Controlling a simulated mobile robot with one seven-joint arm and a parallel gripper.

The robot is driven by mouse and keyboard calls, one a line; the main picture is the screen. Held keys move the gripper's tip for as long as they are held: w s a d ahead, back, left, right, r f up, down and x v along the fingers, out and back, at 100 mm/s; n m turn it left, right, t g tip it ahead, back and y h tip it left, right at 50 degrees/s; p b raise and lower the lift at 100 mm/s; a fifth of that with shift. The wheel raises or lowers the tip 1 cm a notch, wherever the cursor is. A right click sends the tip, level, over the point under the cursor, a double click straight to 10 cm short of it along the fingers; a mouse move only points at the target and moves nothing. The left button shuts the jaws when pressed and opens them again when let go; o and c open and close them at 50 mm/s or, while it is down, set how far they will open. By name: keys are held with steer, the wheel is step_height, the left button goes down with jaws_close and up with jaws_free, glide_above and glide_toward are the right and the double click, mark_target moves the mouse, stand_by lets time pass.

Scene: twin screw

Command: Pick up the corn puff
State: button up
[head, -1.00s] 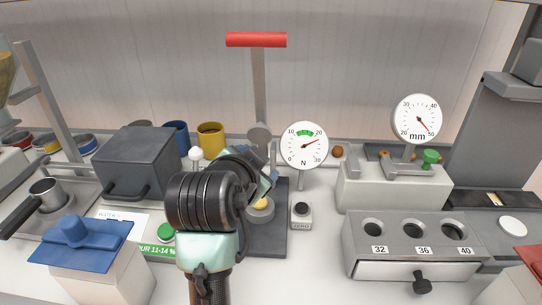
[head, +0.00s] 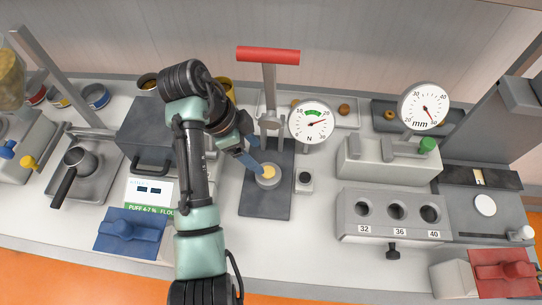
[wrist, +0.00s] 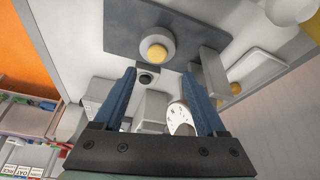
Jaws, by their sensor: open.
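The corn puff (head: 268,171) is a small yellow round piece on the grey round platen of the press (head: 266,199), under the red-handled lever. It also shows in the wrist view (wrist: 157,53), at the top middle, just beyond the fingertips. My gripper (head: 252,157) slants down from the upper left, its blue fingers close to the puff's upper left side. In the wrist view my gripper (wrist: 160,74) has its two blue fingers wide apart with nothing held between them. The puff appears apart from both fingers.
The force dial (head: 311,121) and a small button box (head: 304,180) stand close right of the platen. The press lever (head: 270,90) rises behind. A grey box (head: 151,135) is at left. The mm gauge (head: 423,105) and the holed block (head: 397,212) are at right.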

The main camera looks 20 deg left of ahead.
mark_target(269, 170)
steer(key=x, duration=0.2)
steer(key=p+x, duration=0.1)
steer(key=x, duration=0.3)
steer(key=shift+s+d+f, duration=0.2)
steer(key=shift+s+f, duration=0.1)
steer(key=shift+f, duration=0.1)
steer(key=c, duration=1)
steer(key=shift+r, duration=0.15)
